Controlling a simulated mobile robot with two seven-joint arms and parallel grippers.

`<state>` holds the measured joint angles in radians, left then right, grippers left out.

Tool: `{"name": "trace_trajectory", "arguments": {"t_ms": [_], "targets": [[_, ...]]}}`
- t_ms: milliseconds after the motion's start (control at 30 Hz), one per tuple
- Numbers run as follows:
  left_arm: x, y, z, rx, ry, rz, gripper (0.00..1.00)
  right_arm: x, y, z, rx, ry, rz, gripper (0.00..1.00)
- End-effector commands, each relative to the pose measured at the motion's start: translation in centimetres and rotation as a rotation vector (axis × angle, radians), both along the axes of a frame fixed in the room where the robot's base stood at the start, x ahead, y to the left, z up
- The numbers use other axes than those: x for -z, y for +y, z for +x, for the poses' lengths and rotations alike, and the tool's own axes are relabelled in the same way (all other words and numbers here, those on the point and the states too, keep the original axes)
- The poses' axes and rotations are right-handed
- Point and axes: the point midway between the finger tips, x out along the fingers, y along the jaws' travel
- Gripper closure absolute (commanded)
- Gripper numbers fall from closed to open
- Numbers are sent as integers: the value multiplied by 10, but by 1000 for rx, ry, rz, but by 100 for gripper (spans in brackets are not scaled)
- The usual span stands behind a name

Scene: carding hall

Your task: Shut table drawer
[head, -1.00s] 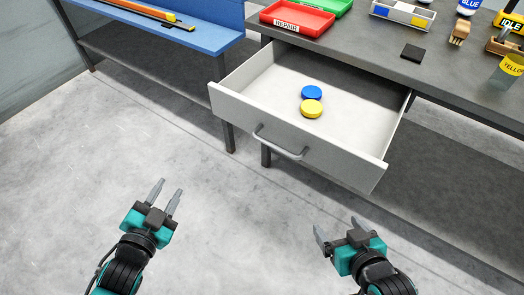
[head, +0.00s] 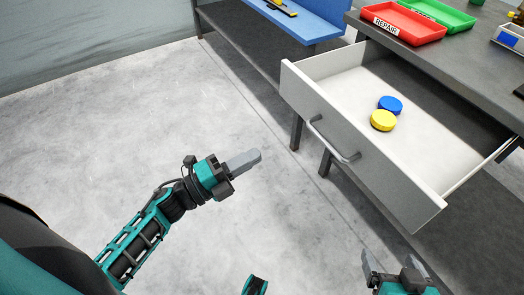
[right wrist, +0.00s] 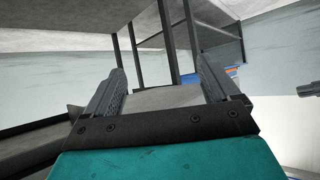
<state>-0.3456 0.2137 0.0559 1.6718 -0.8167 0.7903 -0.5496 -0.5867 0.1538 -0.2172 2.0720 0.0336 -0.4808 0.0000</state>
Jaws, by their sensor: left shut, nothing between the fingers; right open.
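The table drawer (head: 365,165) is light grey and stands pulled well out of the dark table. Its bar handle (head: 332,142) is on the front panel. My left gripper (head: 256,157) is shut and empty, left of the drawer front and apart from the handle in the head view. My right gripper (head: 396,262) is open at the bottom edge, below the drawer front in the picture. Its spread fingers (right wrist: 163,82) also show in the right wrist view, where nothing is clearly held.
A red REPAIR tray (head: 403,23) and a green tray (head: 443,14) stand on the table top (head: 440,50). A blue bench (head: 312,22) with a lower shelf stands left of the table. The concrete floor (head: 130,120) in front is clear.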

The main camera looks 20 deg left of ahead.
Motion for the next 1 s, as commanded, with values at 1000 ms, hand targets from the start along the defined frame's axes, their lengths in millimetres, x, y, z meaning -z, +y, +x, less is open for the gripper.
{"name": "trace_trajectory", "arguments": {"t_ms": [1000], "targets": [[-23,-71,95,-1,2,-4,100,6,0,-2,5,6,2,11]]}}
